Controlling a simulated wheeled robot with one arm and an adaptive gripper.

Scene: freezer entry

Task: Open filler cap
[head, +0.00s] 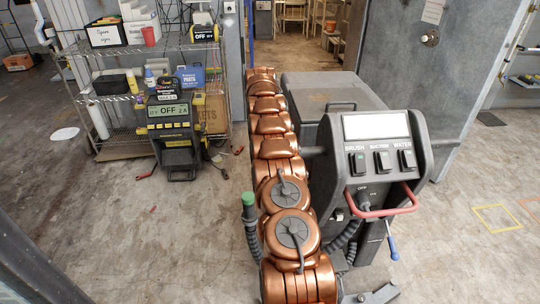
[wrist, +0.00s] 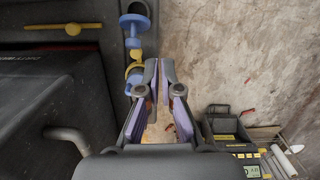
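In the wrist view my gripper (wrist: 159,66) has its two dark fingers with purple pads drawn together at the tips, with nothing visible between them. Just left of the fingers is a blue round piece (wrist: 134,24) with yellow parts below it, beside the black machine body (wrist: 40,110). Whether the blue piece is the filler cap I cannot tell. The head view shows the dark floor-cleaning machine (head: 388,180) with its switch panel. My copper arm reaches along its left side, and my gripper is hidden there behind the arm. No filler cap is clearly identifiable in the head view.
A green-topped hose end (head: 248,199) stands left of my arm. A wire shelf (head: 125,50) with boxes and a yellow-black charger (head: 173,125) stands at the left. A grey wall panel (head: 425,60) stands behind the machine. Concrete floor (head: 150,245) is open at lower left.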

